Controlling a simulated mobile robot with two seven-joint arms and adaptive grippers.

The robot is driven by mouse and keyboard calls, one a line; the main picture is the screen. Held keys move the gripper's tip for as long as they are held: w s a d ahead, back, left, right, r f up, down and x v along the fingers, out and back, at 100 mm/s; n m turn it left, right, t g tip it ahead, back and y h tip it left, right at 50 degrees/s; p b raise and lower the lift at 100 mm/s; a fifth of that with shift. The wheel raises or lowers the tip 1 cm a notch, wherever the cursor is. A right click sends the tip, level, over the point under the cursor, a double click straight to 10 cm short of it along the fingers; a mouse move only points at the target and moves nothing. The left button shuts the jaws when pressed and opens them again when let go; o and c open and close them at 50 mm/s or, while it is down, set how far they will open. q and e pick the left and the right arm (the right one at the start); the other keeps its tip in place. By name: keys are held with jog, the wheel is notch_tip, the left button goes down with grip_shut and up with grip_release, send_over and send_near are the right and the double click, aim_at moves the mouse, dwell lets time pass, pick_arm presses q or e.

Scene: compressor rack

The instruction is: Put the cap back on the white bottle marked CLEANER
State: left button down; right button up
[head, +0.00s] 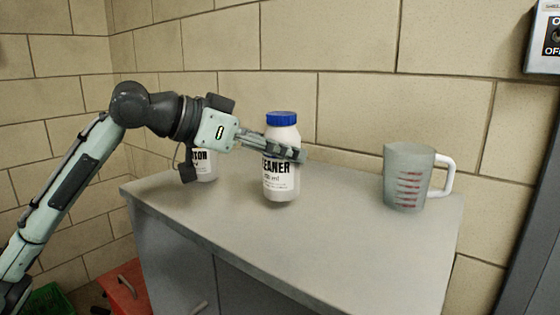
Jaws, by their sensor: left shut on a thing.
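The white bottle marked CLEANER (281,187) is upright over the middle of the grey cabinet top. I cannot tell whether its base touches the surface. A blue cap (283,118) sits on its top; I cannot tell whether it is screwed tight. My left gripper (288,152) comes in from the left and is shut on the bottle's upper body, just below the shoulder. A finger crosses the front and hides part of the label's top. My right gripper is not in view.
A second white bottle (206,172), label partly hidden, stands behind my left gripper. A clear measuring jug (408,178) with red marks and a white handle stands at the right. The grey cabinet top (340,235) is bare in front. A brick wall closes the back.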

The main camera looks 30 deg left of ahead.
pick_arm(q)
jog(key=shift+f, duration=0.9)
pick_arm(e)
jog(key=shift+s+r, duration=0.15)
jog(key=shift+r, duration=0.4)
pick_arm(q)
jog(key=shift+f, duration=0.1)
jog(key=c, duration=0.7)
grip_release()
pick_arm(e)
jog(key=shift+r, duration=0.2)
pick_arm(q)
jog(key=shift+s+a, duration=0.15)
jog(key=shift+a, duration=0.05)
jog(key=b+v, duration=0.2)
jog(key=v, duration=0.9)
jog(key=shift+s, duration=0.35)
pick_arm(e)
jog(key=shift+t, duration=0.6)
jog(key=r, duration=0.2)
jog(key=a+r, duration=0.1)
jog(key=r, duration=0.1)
